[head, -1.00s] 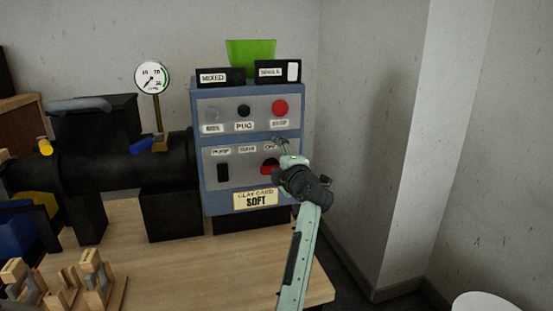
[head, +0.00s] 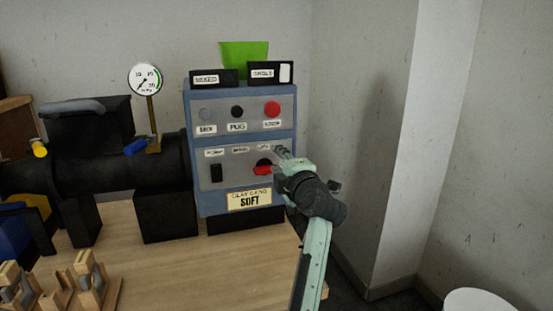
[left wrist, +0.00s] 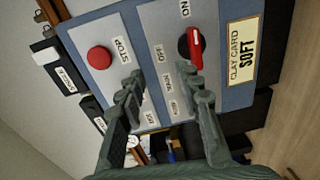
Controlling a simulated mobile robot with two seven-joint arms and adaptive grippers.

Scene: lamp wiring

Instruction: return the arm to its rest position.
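My left gripper (head: 282,156) is in front of the right side of the blue control box (head: 190,155), just right of the red-handled rotary switch (head: 263,169). In the left wrist view the left gripper (left wrist: 163,85) has its two fingers apart with nothing between them. The red switch handle also shows there (left wrist: 195,48), beyond the fingertips and clear of them, turned toward the ON label. My left forearm runs down toward the lower edge of the head view. My right gripper is out of view.
The box has a red STOP button (head: 272,108) and a CLAY CARD SOFT plate (head: 249,199). A black barrel machine (head: 100,170) with a gauge (head: 145,79) stands left of it. Wooden pieces (head: 85,285) lie at lower left on the table (head: 195,270). Open space lies right, before the wall.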

